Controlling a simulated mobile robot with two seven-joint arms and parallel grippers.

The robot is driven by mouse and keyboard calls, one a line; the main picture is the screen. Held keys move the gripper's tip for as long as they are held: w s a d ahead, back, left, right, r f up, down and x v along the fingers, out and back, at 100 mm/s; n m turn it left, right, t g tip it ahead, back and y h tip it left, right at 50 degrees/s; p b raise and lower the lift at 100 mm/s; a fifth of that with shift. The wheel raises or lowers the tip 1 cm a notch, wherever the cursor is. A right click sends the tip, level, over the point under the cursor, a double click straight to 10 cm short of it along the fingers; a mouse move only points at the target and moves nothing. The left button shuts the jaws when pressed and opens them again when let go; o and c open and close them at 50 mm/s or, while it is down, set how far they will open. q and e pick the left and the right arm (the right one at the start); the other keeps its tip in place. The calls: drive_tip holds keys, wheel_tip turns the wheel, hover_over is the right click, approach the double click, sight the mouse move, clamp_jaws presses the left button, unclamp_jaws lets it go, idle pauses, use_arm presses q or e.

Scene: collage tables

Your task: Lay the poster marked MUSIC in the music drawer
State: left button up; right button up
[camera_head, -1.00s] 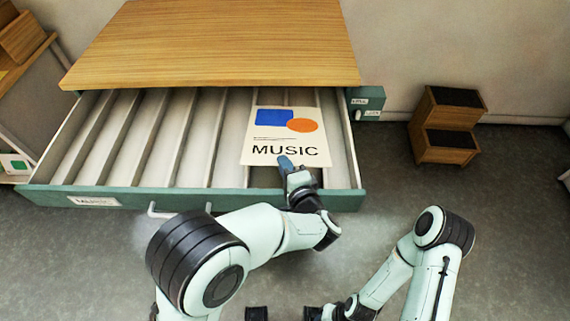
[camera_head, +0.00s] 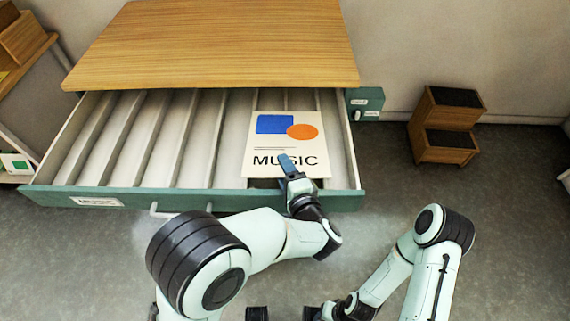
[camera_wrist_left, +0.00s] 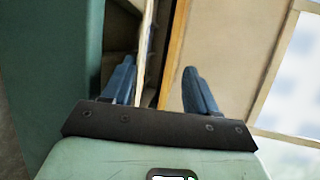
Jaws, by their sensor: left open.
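The MUSIC poster (camera_head: 265,145), cream with a blue block and an orange disc, is at the right end of the open drawer (camera_head: 230,201), face up. It overlaps the dividers there; I cannot tell whether it rests fully on them. My left gripper (camera_head: 289,163) is open at the poster's near edge, one blue finger over the lettering. In the left wrist view both fingers (camera_wrist_left: 160,88) are apart, with thin edges showing between them; I cannot tell which belongs to the poster. My right gripper (camera_head: 322,313) shows only partly at the bottom edge.
The wooden cabinet top (camera_head: 215,45) overhangs the back of the drawer. Several dividers run through the drawer, and its left part is empty. The label (camera_head: 95,201) on its front is too blurred to read. A wooden step stool (camera_head: 446,125) stands at right.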

use_arm(q)
drive_tip(key=s+r+p, duration=0.2)
drive_tip(key=s+p, duration=0.1)
drive_tip(key=s, duration=0.3)
drive_tip(key=shift+s, duration=0.35)
use_arm(e)
drive_tip(key=r, duration=0.2)
drive_tip(key=w+r, duration=0.1)
drive_tip(key=shift+w+r, duration=0.1)
drive_tip(key=shift+r, duration=0.25)
use_arm(q)
wheel_tip(320, 180, up, 6)
drive_tip(key=s+p, duration=0.2)
drive_tip(key=p, duration=0.4)
drive_tip(key=shift+s, duration=0.35)
use_arm(e)
drive_tip(key=w+r, duration=0.3)
drive_tip(key=r, duration=0.4)
drive_tip(key=shift+w, duration=0.15)
use_arm(q)
drive_tip(key=shift+s+f, duration=0.1)
drive_tip(key=shift+s, duration=0.05)
use_arm(e)
drive_tip(key=shift+f, duration=0.1)
